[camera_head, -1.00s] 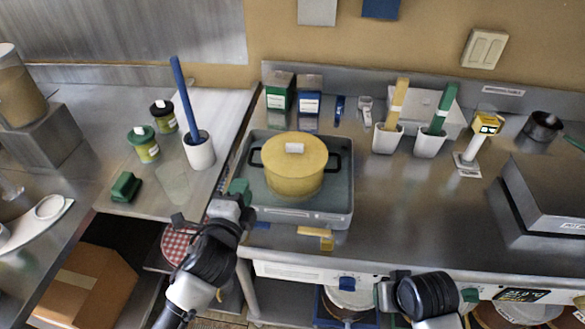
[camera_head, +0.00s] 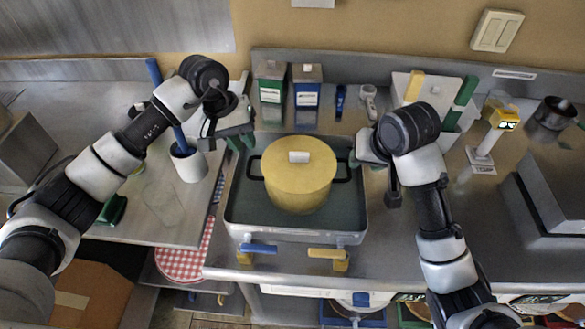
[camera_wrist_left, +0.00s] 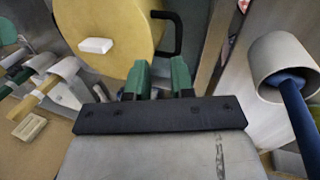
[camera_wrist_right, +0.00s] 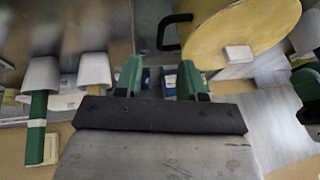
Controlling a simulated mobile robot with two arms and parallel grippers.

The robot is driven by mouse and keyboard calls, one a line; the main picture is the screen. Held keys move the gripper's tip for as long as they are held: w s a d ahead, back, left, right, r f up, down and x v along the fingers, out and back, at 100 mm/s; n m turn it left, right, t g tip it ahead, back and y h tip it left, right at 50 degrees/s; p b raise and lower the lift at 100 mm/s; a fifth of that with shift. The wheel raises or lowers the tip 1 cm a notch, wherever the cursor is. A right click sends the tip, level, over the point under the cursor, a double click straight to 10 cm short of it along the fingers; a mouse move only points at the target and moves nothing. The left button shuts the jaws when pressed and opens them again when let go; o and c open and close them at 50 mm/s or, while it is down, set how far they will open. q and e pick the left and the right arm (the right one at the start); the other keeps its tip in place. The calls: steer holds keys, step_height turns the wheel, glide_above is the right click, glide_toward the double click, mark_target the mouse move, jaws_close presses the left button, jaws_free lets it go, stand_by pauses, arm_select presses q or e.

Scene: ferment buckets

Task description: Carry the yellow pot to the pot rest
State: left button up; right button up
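The yellow pot (camera_head: 300,200) has a lid with a white knob and two black side handles. It stands upright in a grey basin (camera_head: 350,238). My left gripper (camera_head: 240,143) is open and empty, just left of and behind the pot's left handle. In the left wrist view its fingers (camera_wrist_left: 159,78) are apart near the yellow pot (camera_wrist_left: 110,30) and a handle. My right gripper (camera_head: 358,158) is by the right handle, partly hidden by its arm; the right wrist view shows its fingers (camera_wrist_right: 159,78) apart and empty. I cannot tell which thing is the pot rest.
A white cup (camera_head: 188,165) with a blue-handled tool stands left of the basin. A faint square outline (camera_head: 163,203) marks the left counter. Green and blue boxes (camera_head: 307,92) stand behind. Blue and yellow levers (camera_head: 326,253) sit at the front. The counter to the right is partly clear.

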mark_target(248, 166)
arm_select(q)
steer(key=shift+m+y, duration=0.3)
steer(key=shift+y, duration=0.3)
step_height(248, 166, down, 10)
steer(key=shift+w+d+r, duration=0.1)
steer(key=shift+w+d, duration=0.05)
arm_select(e)
steer(key=x, duration=1)
steer(key=shift+w, duration=0.2)
arm_select(q)
jaws_close()
arm_select(e)
steer(key=c, duration=0.5)
jaws_close()
steer(key=shift+d, duration=0.15)
arm_select(q)
steer(key=shift+r, duration=0.1)
arm_select(e)
steer(key=shift+r, duration=0.1)
